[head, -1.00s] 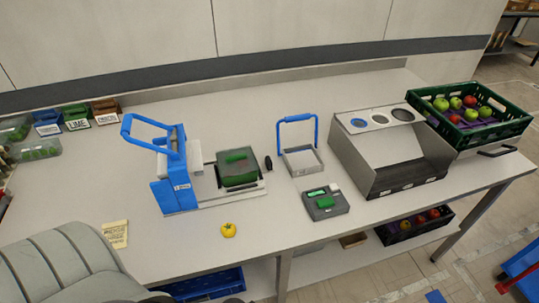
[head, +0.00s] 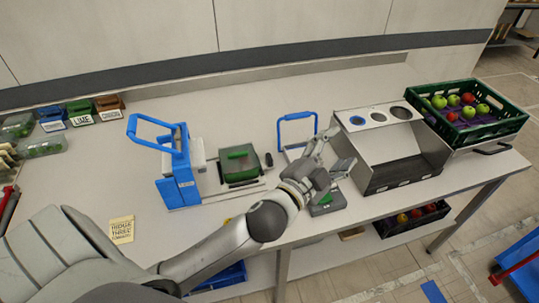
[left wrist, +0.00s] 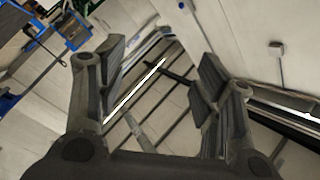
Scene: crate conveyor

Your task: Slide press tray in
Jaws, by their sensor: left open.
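The blue press (head: 177,178) with its raised blue lever stands on the left half of the worktop. Its tray (head: 240,180) sits out to the right of the press body on a rail base and carries a dark block with a green top (head: 238,157). A small lever with a dark knob is at the tray's right end. My left gripper (head: 338,152) is open and empty, well right of the tray, above the grey scale with the green display (head: 328,203). In the left wrist view its two fingers (left wrist: 163,75) are spread with nothing between them. My right gripper is not seen.
A blue-handled frame (head: 297,130) stands behind my gripper. Right of it are a metal chute with round holes (head: 380,118) and a green fruit crate (head: 500,127). Labelled boxes (head: 80,113) line the left back. My forearm crosses the front edge; the bench behind the press is clear.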

